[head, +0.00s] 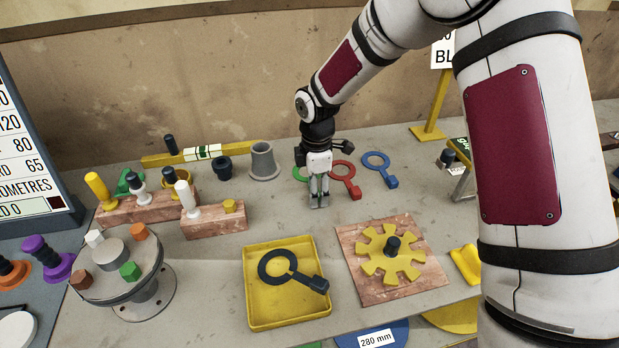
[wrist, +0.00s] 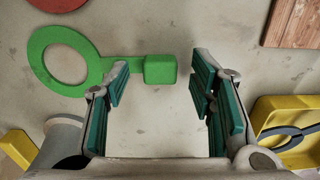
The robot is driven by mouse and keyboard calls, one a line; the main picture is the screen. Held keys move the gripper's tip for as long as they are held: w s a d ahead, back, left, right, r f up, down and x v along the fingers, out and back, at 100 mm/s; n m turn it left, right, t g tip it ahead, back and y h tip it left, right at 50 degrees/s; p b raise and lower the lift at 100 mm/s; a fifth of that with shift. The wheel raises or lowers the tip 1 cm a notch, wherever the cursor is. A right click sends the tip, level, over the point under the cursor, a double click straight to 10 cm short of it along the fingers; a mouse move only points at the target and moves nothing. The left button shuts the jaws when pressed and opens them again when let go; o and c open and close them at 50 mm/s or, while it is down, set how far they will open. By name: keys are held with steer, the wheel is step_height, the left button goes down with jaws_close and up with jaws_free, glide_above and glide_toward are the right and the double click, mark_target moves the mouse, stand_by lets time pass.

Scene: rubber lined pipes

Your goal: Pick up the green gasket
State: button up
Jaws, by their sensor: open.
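The green gasket lies on the grey table, a flat ring with a short handle ending in a raised block (wrist: 160,69). In the wrist view its ring is at upper left and its block lies just ahead of the space between the fingertips. In the head view only a bit of the green gasket (head: 298,174) shows; my gripper hides the rest. My gripper (head: 319,204) points down, open and empty, in front of the gasket. Both green-padded fingers, left and right, show in the wrist view (wrist: 162,85). I cannot tell the height gap between fingertips and block.
A red gasket (head: 354,188) and a blue gasket (head: 389,178) lie to the right.

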steer(key=shift+f, duration=0.3)
jaws_close()
steer(key=shift+r, duration=0.1)
steer(key=shift+r, duration=0.65)
step_height(320, 180, up, 2)
steer(key=shift+r, duration=0.2)
steer(key=s+d, duration=0.2)
steer(key=s, duration=0.2)
steer(key=s+d+r, duration=0.1)
steer(key=s+d, duration=0.2)
steer(key=s, duration=0.2)
steer(key=s+d, duration=0.3)
steer(key=s, duration=0.1)
steer(key=shift+s+d+r+p, duration=0.2)
steer(key=shift+p, duration=0.15)
steer(key=shift+s+r+p, duration=0.1)
steer(key=shift+r+p, duration=1.95)
steer(key=shift+r, duration=0.35)
